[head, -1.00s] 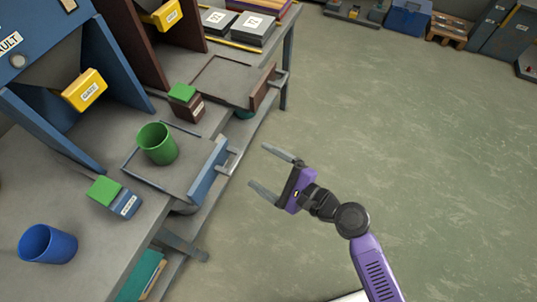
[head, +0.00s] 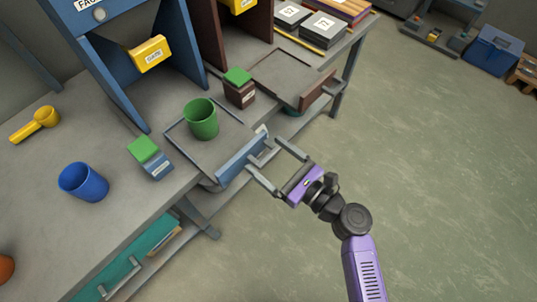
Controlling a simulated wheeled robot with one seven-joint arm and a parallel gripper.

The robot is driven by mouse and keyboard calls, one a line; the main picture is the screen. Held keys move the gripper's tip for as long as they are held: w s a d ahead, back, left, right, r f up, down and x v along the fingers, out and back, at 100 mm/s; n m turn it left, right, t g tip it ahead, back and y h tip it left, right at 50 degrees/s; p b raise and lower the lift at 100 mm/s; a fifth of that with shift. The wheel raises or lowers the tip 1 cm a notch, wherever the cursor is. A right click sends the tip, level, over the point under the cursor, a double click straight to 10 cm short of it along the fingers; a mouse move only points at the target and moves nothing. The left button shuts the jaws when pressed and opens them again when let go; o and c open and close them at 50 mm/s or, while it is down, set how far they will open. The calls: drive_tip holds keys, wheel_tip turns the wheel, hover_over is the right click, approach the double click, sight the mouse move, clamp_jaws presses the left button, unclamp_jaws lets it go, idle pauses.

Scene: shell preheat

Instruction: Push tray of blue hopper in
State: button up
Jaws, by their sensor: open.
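The blue hopper (head: 102,42) stands on the bench at the upper left, with a yellow gate block on it. Its tray (head: 208,160) is pulled out toward the bench's front edge, and its blue front panel (head: 240,163) carries a grey bar handle (head: 263,153). A green cup (head: 201,119) stands upright on the tray. My gripper (head: 277,165) is open and empty, its two fingers pointing left at the tray's front. The fingertips are at or around the handle. I cannot tell whether they touch it.
A brown hopper (head: 238,40) with its own pulled-out tray (head: 292,80) stands to the right. A blue box with a green top (head: 150,158), a brown box with a green top (head: 238,88), a blue cup (head: 83,182) and a yellow scoop (head: 36,124) are on the bench.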

sight(209, 110)
drive_tip(key=shift+w+a, duration=0.2)
clamp_jaws()
drive_tip(key=b+x, duration=0.5)
drive_tip(key=x, duration=1.6)
drive_tip(key=shift+w+a+b, duration=0.2)
drive_tip(key=shift+a+b, duration=0.1)
drive_tip(key=shift+w+a+r, duration=0.1)
drive_tip(key=shift+w+a, duration=0.1)
drive_tip(key=shift+a, duration=0.05)
unclamp_jaws()
